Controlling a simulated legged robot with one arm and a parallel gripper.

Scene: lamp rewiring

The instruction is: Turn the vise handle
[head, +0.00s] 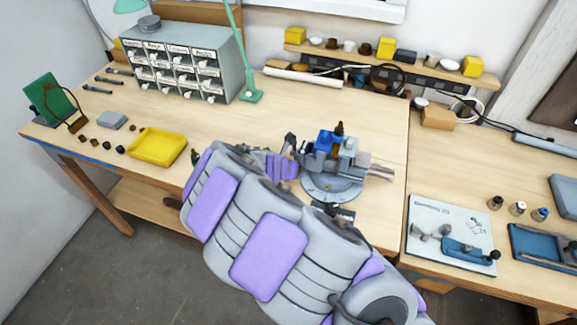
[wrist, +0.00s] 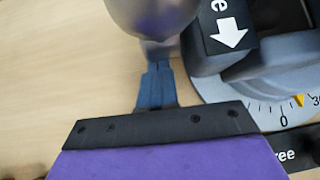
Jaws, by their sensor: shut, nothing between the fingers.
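The vise (head: 333,160) stands on the bench on a round grey base, with blue and grey jaws and a metal cylinder on its right side. My gripper (head: 291,145) is at the left of the vise, low over the bench. In the wrist view my gripper (wrist: 156,72) is shut and empty, its dark blue fingers together. Their tips meet or overlap a rounded metal part (wrist: 150,14); I cannot tell if they touch or if this part is the handle. The vise base (wrist: 283,112) shows a scale and an arrow label. My arm hides part of the bench.
A yellow tray (head: 157,147) and a grey drawer cabinet (head: 190,67) stand to the left. A green lamp (head: 249,96) stands behind. A white board (head: 450,233) with parts and a blue tray (head: 535,250) lie on the right. The bench behind the vise is mostly clear.

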